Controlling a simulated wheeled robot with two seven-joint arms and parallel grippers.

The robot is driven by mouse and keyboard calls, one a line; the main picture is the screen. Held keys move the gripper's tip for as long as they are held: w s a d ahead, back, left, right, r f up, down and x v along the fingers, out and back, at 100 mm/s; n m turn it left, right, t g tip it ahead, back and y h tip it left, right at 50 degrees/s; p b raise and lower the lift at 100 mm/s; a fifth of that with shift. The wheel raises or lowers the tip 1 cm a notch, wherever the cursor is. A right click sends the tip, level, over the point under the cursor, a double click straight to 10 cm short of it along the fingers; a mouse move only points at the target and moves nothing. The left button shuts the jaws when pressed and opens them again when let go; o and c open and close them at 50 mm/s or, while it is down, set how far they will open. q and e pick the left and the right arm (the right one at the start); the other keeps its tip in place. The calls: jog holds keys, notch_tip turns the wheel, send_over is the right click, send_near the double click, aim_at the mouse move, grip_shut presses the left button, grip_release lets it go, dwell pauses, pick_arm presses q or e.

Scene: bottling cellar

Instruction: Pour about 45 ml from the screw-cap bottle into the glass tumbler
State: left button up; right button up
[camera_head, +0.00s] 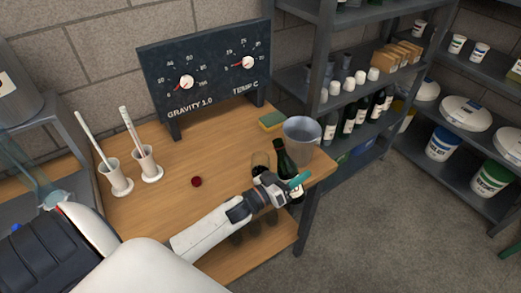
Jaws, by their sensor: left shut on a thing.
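The dark green screw-cap bottle (283,161) is near the right edge of the wooden table, roughly upright with its neck up. My left gripper (294,183) reaches across the table from the left and is shut on the bottle, covering part of its body. A small glass (260,160), apparently the tumbler, stands just left of the bottle, its lower part hidden behind my gripper; its contents cannot be made out. A dark red round cap (196,181) lies on the table left of the glass. My right gripper is not in view.
A grey metal pail (301,133) and a yellow-green sponge (272,121) are behind the bottle. A gauge board (205,70) stands at the back. Two white cylinders with instruments (117,177) (147,165) stand left. Shelves (318,60) rise at right.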

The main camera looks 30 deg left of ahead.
pick_arm(q)
jog(key=m, duration=0.1)
jog(key=m+p, duration=0.1)
jog(key=shift+a+r+m+g, duration=0.15)
jog(key=shift+r+m+g, duration=0.2)
jog(key=shift+m+g, duration=0.05)
jog(key=shift+a+r+m+g+p, duration=0.25)
jog(key=shift+r+m+g+p, duration=0.1)
jog(key=shift+m+p, duration=0.8)
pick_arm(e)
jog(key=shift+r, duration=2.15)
